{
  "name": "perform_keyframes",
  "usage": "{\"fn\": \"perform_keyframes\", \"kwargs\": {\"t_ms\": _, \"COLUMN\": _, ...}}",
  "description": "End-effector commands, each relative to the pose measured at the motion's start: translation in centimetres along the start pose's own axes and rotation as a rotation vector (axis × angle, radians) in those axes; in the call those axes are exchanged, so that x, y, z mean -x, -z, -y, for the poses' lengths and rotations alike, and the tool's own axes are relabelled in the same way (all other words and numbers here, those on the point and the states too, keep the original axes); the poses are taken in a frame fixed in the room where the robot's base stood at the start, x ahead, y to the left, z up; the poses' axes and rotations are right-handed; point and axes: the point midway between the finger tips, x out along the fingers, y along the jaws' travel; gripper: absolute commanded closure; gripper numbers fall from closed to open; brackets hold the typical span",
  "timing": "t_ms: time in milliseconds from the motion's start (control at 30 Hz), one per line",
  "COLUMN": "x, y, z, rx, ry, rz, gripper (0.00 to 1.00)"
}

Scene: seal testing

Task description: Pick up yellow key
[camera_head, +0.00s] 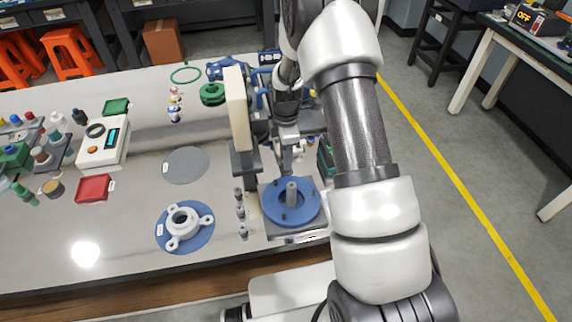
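I cannot make out a yellow key in the head view; it may be hidden behind my arm or the test stand, or be too small to tell. My arm crosses the right half of the picture. Its end, my gripper (288,106), points down over the right part of the bench, behind and right of the cream upright of the test stand (239,108). The fingers are small and partly lost among dark parts, so I cannot tell whether they are open or shut or hold anything.
The grey bench (130,215) carries a blue ring fixture (291,213), a white three-lug part on a blue disc (184,226), a grey disc (186,165), a white meter (103,138), red (94,189) and green (116,106) trays, and several bottles at left. The bench's middle has free room.

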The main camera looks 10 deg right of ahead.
Motion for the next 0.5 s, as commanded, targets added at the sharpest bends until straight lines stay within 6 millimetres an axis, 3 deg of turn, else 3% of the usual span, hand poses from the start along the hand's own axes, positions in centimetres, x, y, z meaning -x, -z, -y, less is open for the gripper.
{"fn": "perform_keyframes", "kwargs": {"t_ms": 67, "x": 0.05, "y": 0.0, "z": -0.01, "rx": 0.0, "ry": 0.0, "rz": 0.0, "gripper": 0.71}}
{"fn": "perform_keyframes", "kwargs": {"t_ms": 267, "x": 0.06, "y": 0.0, "z": 0.0, "rx": 0.0, "ry": 0.0, "rz": 0.0, "gripper": 1.0}}
{"fn": "perform_keyframes", "kwargs": {"t_ms": 500, "x": 0.06, "y": 0.0, "z": 0.0, "rx": 0.0, "ry": 0.0, "rz": 0.0, "gripper": 1.0}}
